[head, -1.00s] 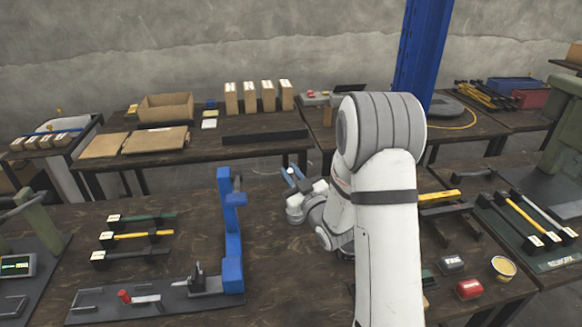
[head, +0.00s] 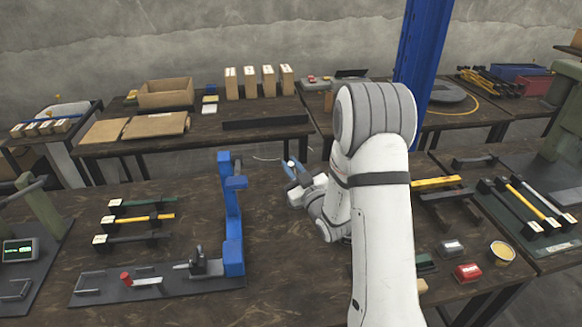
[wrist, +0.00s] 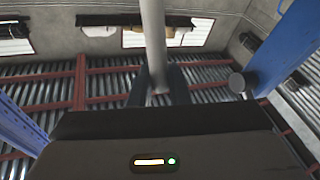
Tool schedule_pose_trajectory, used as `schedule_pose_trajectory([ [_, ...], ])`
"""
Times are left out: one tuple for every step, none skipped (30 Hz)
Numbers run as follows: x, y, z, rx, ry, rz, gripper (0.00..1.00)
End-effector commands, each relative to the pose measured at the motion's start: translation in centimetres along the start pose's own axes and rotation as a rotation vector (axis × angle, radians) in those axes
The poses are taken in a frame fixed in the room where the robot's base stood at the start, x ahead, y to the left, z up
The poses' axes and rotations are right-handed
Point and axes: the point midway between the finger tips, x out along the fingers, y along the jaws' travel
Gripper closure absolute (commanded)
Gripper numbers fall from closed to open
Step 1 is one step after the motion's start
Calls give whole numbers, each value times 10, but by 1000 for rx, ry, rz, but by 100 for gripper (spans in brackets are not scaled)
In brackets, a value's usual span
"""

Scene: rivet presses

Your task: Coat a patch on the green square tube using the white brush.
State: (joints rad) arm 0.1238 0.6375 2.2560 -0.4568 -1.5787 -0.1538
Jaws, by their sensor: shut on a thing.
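My gripper (head: 296,174) is raised over the middle of the front bench, to the right of the blue press frame. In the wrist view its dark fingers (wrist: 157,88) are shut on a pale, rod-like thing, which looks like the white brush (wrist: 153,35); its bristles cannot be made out. The wrist view looks up at the roof, so the gripper points upward. A green bar, likely the green square tube (head: 146,203), lies on dark supports at the left of the bench, apart from my gripper.
The blue press frame (head: 232,215) stands between my gripper and the green bar. A yellow bar (head: 155,218) and a dark bar (head: 140,238) lie near the green one. An open yellow can (head: 502,252) and a red box (head: 467,272) stand at the right.

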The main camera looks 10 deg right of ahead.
Motion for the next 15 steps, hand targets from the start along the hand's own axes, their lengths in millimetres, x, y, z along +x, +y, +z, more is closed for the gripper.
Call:
schedule_pose_trajectory([
  [0, 0, 0, 0, 0, 0, 100],
  [0, 0, 0, 0, 0, 0, 100],
  [0, 0, 0, 0, 0, 0, 100],
  [0, 0, 0, 0, 0, 1, 100],
  [0, 0, 0, 0, 0, 1, 100],
  [0, 0, 1, 0, 0, 1, 100],
  [0, 0, 1, 0, 0, 1, 100],
  [0, 0, 1, 0, 0, 1, 100],
  [0, 0, 2, 0, 0, 1, 100],
  [-1, 0, 2, 0, 0, 1, 100],
  [-1, 0, 2, 0, 0, 1, 100],
  [-1, 0, 3, 0, 0, 1, 100],
  [-1, 0, 3, 0, 0, 1, 100],
  [-1, 0, 3, 0, 0, 1, 100],
  [-1, 0, 4, 0, 0, 1, 100],
])
